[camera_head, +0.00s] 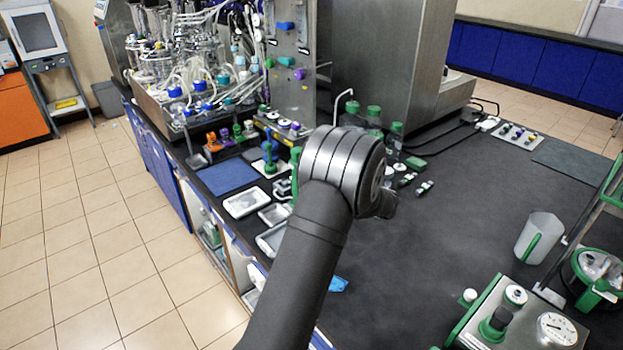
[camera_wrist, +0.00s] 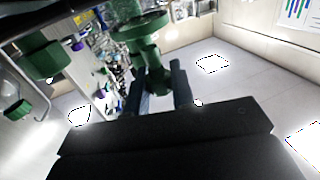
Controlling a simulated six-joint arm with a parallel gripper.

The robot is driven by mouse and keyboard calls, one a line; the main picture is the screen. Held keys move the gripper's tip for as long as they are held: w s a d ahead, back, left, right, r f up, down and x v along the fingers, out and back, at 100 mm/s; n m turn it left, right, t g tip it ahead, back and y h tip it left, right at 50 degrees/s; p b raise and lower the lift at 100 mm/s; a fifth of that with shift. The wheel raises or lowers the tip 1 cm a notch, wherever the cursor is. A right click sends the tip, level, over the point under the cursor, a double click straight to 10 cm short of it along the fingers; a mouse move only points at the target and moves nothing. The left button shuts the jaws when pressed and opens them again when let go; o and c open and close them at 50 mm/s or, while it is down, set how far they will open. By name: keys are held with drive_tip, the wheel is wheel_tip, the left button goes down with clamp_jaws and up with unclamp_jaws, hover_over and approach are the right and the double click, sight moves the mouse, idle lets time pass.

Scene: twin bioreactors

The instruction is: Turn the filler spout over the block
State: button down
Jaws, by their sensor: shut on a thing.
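A thin pale bent tube (camera_head: 343,97), which looks like the filler spout, rises behind my arm in the head view. Its base is hidden by my arm. My gripper (camera_wrist: 161,85) shows in the wrist view, with its two dark fingers on either side of the stem of a green part (camera_wrist: 148,62). The fingers are shut on that green part, which has a wide round disc above the stem. In the head view my arm hides the gripper and what it holds. I cannot tell for certain which thing is the block.
Bioreactor glassware and tubing (camera_head: 180,55) stand at the back left. Small white trays (camera_head: 246,203) and a blue mat (camera_head: 228,177) lie on the left of the dark bench. A clear jug (camera_head: 540,238) and a green-trimmed device (camera_head: 520,318) stand at right.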

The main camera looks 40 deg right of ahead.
drive_tip(key=shift+w+d+r+n+y, duration=0.1)
drive_tip(key=shift+d+r+n+y, duration=0.1)
drive_tip(key=shift+n+y, duration=0.15)
drive_tip(key=c, duration=1.3)
unclamp_jaws()
drive_tip(key=shift+f, duration=0.1)
drive_tip(key=shift+o, duration=0.2)
drive_tip(key=v, duration=1.7)
drive_tip(key=shift+s+d, duration=0.15)
drive_tip(key=shift+s, duration=0.1)
drive_tip(key=x, duration=1.7)
drive_tip(key=shift+w+a+f, duration=0.1)
drive_tip(key=shift+w+a, duration=0.1)
drive_tip(key=shift+w, duration=0.05)
drive_tip(key=shift+s, duration=0.15)
